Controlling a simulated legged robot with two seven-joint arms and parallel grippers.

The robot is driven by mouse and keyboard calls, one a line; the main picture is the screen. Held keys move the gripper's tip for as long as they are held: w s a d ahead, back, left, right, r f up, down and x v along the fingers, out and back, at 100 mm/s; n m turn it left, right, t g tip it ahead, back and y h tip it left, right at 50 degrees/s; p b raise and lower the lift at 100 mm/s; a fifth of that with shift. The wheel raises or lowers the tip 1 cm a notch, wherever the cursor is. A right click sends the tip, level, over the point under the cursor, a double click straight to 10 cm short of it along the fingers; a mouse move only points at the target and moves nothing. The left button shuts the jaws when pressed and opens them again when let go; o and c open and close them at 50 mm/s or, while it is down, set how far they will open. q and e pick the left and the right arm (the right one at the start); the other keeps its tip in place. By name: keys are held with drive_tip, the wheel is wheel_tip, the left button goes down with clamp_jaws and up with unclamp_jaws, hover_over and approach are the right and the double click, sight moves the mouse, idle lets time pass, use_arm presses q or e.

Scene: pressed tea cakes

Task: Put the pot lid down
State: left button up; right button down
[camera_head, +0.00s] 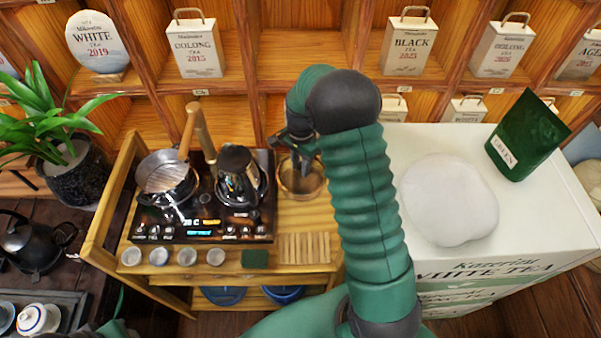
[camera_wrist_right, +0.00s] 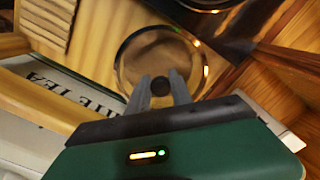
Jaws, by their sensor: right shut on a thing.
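The pot lid (camera_wrist_right: 140,50) is a round, clear glass disc with a thin rim and a dark knob (camera_wrist_right: 161,87). My right gripper (camera_wrist_right: 161,92) is shut on the knob in the right wrist view. In the head view the lid (camera_head: 302,182) shows beside the hob's right edge, over the bare wood of the stand, partly hidden by my right gripper (camera_head: 303,160). Wood shows through the glass; I cannot tell whether the rim touches the surface. A pot (camera_head: 240,180) and a pan with a strainer (camera_head: 165,177) stand on the hob. My left gripper is not in view.
The black hob (camera_head: 205,228) lies left of the lid. Several small cups (camera_head: 158,257), a green pad (camera_head: 254,259) and a slatted wooden piece (camera_head: 303,247) line the stand's front. A white box (camera_head: 530,220) stands at right, shelves of tea packs behind.

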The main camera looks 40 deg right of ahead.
sight(300, 170)
drive_tip(key=f, duration=0.3)
drive_tip(key=shift+s+a+f, duration=0.15)
drive_tip(key=shift+s+a, duration=0.05)
drive_tip(key=shift+s, duration=0.2)
drive_tip(key=shift+w, duration=0.15)
drive_tip(key=shift+f, duration=0.1)
drive_tip(key=c, duration=1.1)
unclamp_jaws()
drive_tip(key=shift+c, duration=0.2)
wheel_tip(300, 170, up, 12)
drive_tip(key=shift+f, duration=0.1)
drive_tip(key=s+a+f+n+t, duration=0.1)
drive_tip(key=s+a+n, duration=0.5)
drive_tip(key=a+n, duration=0.2)
drive_tip(key=s+a+f+n+t, duration=0.1)
drive_tip(key=s+a+n, duration=0.5)
drive_tip(key=a+n, duration=0.3)
drive_tip(key=shift+s+a+f+t, duration=0.15)
drive_tip(key=shift+a+f+t, duration=0.25)
drive_tip(key=shift+a, duration=0.85)
